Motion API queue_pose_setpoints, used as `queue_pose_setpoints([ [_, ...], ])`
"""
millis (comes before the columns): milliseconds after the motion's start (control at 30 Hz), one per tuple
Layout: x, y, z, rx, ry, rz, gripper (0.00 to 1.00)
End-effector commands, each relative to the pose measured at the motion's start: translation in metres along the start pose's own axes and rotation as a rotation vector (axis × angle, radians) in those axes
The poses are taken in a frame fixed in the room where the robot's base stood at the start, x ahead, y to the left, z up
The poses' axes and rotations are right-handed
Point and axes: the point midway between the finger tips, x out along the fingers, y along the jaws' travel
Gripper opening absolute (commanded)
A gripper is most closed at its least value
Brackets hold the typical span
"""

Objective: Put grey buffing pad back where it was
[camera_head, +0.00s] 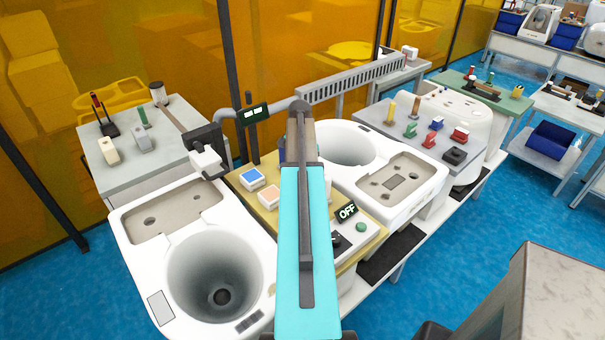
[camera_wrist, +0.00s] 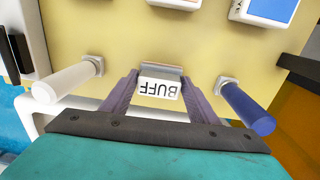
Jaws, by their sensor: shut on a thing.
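In the wrist view my gripper (camera_wrist: 160,88) is closed around a small block, which I take to be the grey buffing pad (camera_wrist: 160,86). It has a white face reading "BUFF", upside down in the picture, and a grey strip along its far edge. It is in front of the yellow panel (camera_wrist: 130,35); I cannot tell whether it touches it. A white peg (camera_wrist: 68,82) is left of the gripper and a blue peg (camera_wrist: 247,108) right of it, both apart from the fingers. In the head view my arm hides the fingers and the pad.
Grey tables at left (camera_head: 170,120) and right (camera_head: 385,118) hold small coloured-handled tools.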

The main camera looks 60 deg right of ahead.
Motion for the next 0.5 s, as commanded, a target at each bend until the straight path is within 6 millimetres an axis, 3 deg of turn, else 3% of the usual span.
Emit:
queue_pose_setpoints([
  [200, 0.0031, 0.0001, -0.0003, 0.000, 0.000, 0.000, 0.30],
  [233, 0.0026, 0.0001, -0.0003, 0.001, 0.000, 0.000, 0.59],
  [300, 0.0024, 0.0002, -0.0004, 0.001, 0.000, 0.000, 0.71],
  [500, 0.0024, 0.0003, -0.0006, 0.001, 0.000, 0.000, 0.73],
])
